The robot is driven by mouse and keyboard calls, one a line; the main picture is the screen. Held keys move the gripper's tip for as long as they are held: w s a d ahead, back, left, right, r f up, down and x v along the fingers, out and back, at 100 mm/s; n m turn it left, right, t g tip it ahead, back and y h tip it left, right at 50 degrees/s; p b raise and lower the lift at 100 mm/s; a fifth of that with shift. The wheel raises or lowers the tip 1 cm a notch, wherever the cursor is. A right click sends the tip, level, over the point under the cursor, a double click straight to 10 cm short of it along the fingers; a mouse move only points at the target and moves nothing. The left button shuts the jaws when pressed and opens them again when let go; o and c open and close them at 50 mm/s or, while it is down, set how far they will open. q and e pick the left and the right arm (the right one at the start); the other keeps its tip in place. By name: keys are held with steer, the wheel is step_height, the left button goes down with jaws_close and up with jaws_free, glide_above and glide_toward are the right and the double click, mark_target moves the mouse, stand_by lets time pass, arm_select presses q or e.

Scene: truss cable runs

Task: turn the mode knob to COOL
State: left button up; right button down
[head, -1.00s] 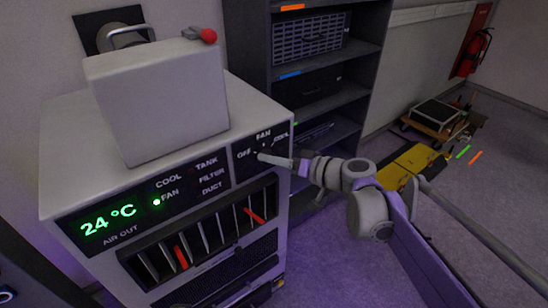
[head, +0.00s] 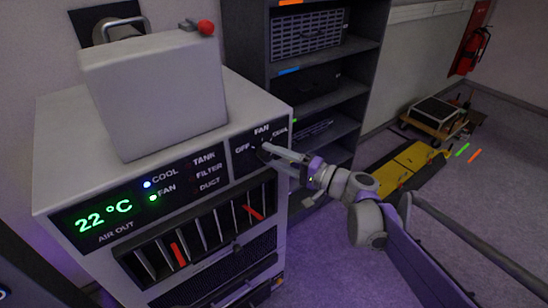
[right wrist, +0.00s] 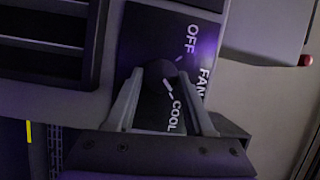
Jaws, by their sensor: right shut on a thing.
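The dark mode knob (right wrist: 156,80) sits on the black panel labelled OFF, FAN and COOL, on the front of the air unit (head: 60,165). In the right wrist view a white mark on the knob points toward the COOL label (right wrist: 178,116). My right gripper (right wrist: 160,84) is shut on the knob, one finger on each side. In the head view my right gripper (head: 270,151) reaches the panel from the right and hides much of the knob. A blue light (head: 147,184) beside COOL and a green light beside FAN are lit. The display (head: 104,218) reads 22 °C. My left gripper is not in view.
A grey box (head: 155,95) stands on top of the unit. Vent slats with red strips (head: 178,254) lie below the panel. A dark shelf rack (head: 325,75) stands behind on the right. A yellow case (head: 420,155) and a cart (head: 437,115) are on the floor.

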steer(key=shift+m+y, duration=0.3)
steer(key=shift+m, duration=0.3)
steer(key=shift+c, duration=1.4)
jaws_free()
steer(key=shift+d, duration=0.1)
steer(key=v, duration=1)
steer(key=shift+s+d+b, duration=0.15)
steer(key=shift+s+b, duration=0.15)
steer(key=shift+s, duration=0.05)
